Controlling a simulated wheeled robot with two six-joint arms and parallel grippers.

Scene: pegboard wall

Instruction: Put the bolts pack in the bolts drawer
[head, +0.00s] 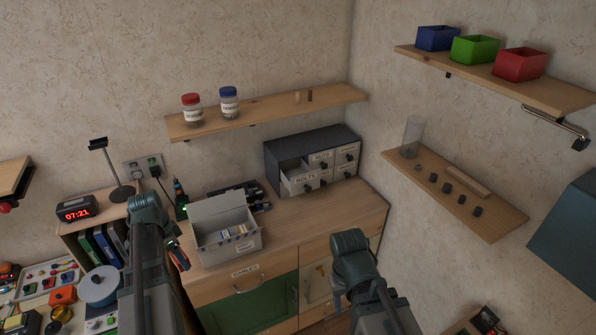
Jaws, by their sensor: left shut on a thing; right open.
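The grey drawer unit (317,143) stands at the back of the wooden cabinet. Its drawer labelled BOLTS (301,181) is pulled out at the lower left of the unit. An open light-grey box (229,253) holds several small packs; I cannot tell whether the bolts pack is among them. My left gripper (177,257) is left of this box, shut on a small red-orange item (172,243) that is mostly hidden and too small to identify. My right gripper (339,297) is open in front of the cabinet, mostly hidden behind its wrist.
The cabinet top (300,222) is clear between the box and its right edge. Dark items lie behind the box. A wall shelf (265,110) with two jars hangs above; a lower right shelf (455,198) carries small cylinders. A green-fronted drawer (250,305) is below.

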